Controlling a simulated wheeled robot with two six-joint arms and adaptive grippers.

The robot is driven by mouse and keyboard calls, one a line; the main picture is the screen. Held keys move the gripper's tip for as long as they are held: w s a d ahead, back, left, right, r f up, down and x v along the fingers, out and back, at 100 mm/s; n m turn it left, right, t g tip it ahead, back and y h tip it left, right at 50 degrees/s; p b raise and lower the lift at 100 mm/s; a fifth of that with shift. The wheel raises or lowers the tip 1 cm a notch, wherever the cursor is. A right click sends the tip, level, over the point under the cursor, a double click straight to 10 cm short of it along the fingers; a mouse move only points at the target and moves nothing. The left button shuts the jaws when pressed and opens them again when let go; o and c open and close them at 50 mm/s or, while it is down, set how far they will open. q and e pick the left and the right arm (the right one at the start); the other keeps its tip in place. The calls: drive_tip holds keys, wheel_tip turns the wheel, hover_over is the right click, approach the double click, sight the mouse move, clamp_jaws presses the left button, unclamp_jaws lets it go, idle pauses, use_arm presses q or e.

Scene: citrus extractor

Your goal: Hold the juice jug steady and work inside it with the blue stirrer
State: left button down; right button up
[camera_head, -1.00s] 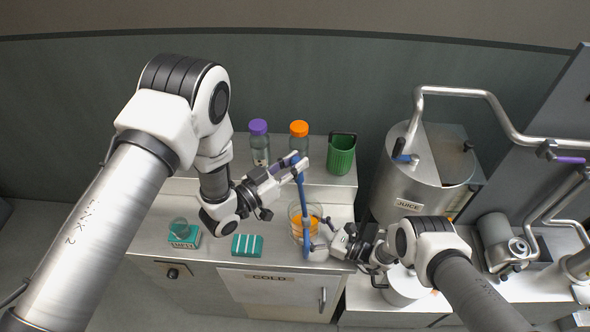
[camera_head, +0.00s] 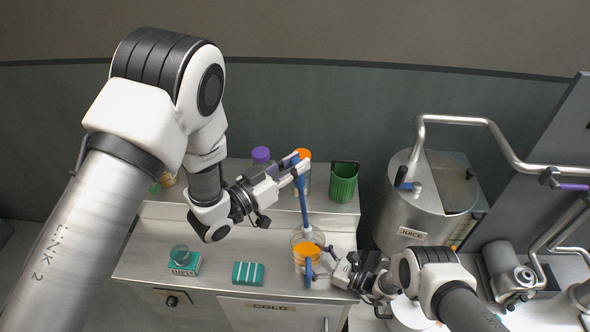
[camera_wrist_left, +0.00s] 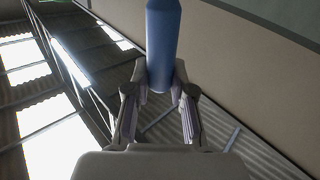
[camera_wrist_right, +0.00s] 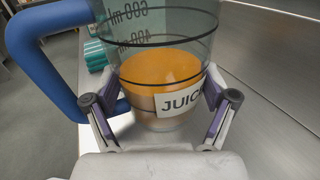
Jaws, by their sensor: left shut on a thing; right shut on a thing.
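The juice jug (camera_head: 297,240) is a clear container with orange juice inside and a blue handle facing me; it stands on the counter. In the right wrist view the jug (camera_wrist_right: 165,72) shows its JUICE label and volume marks. My right gripper (camera_head: 320,264) is shut on the jug, with a finger at each side. My left gripper (camera_head: 297,170) is shut on the upper part of the blue stirrer (camera_head: 304,203), high above the jug. The stirrer (camera_wrist_left: 163,40) also shows in the left wrist view. It slants slightly, its lower part reaching the jug's mouth; its bottom end is hard to make out.
Teal blocks (camera_head: 248,274) lie left of the jug. A steel juice tank (camera_head: 408,207) stands to the right. The counter between blocks and jug is fairly clear.

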idle(0.4)
use_arm(q)
drive_tip(key=shift+r, duration=2.25)
use_arm(e)
drive_tip(key=o, duration=1.6)
drive_tip(key=shift+o, duration=0.2)
